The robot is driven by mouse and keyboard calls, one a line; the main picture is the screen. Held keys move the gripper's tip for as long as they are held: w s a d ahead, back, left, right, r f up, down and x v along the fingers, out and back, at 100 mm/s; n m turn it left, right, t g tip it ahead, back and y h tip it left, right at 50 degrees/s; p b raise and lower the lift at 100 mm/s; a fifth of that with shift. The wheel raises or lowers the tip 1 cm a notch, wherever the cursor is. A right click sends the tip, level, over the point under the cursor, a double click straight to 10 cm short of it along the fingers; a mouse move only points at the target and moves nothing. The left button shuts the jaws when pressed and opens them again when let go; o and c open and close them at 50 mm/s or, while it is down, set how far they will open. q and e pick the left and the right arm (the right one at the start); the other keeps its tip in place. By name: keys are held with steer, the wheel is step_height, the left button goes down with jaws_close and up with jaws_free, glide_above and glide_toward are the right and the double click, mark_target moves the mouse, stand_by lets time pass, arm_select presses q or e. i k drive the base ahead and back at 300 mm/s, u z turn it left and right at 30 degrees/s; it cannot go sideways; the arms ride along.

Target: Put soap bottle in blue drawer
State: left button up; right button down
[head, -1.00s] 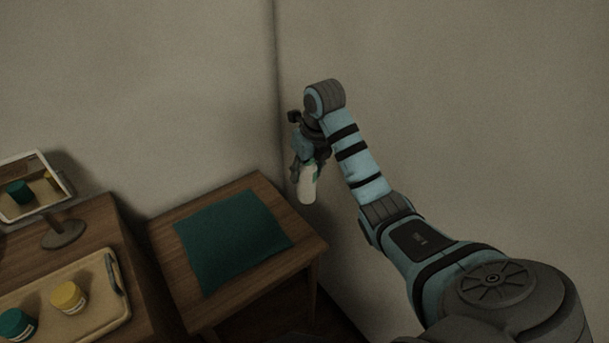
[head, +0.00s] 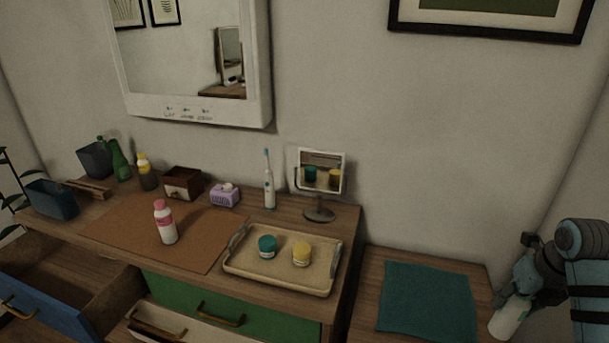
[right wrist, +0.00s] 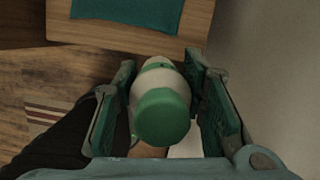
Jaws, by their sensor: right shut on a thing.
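My right gripper (head: 517,281) is at the right edge of the head view, shut on a white bottle with a green cap (head: 510,318). In the right wrist view this bottle (right wrist: 160,115) sits between the two fingers, its green cap toward the camera. No label shows, so I cannot tell if it is the soap bottle. A white bottle with a pink cap and label (head: 166,222) stands upright on the brown mat. The blue drawer (head: 48,308), at the lower left, is pulled open; its visible inside looks empty. My left gripper is out of view.
A tray (head: 282,284) with a teal jar and a yellow jar lies at the counter's right. A green drawer (head: 190,307) is beneath; a pale drawer (head: 165,338) juts out below it. A side table with a teal cloth (head: 428,302) stands at the right. Several containers line the counter's back.

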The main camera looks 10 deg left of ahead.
mark_target(67, 283)
steer(key=u, duration=0.3)
steer(key=k, duration=0.8)
steer(key=u, duration=1.55)
steer(key=i, duration=1.15)
steer(key=u, duration=0.55)
steer(key=i, duration=1.4)
steer(key=z, duration=0.35)
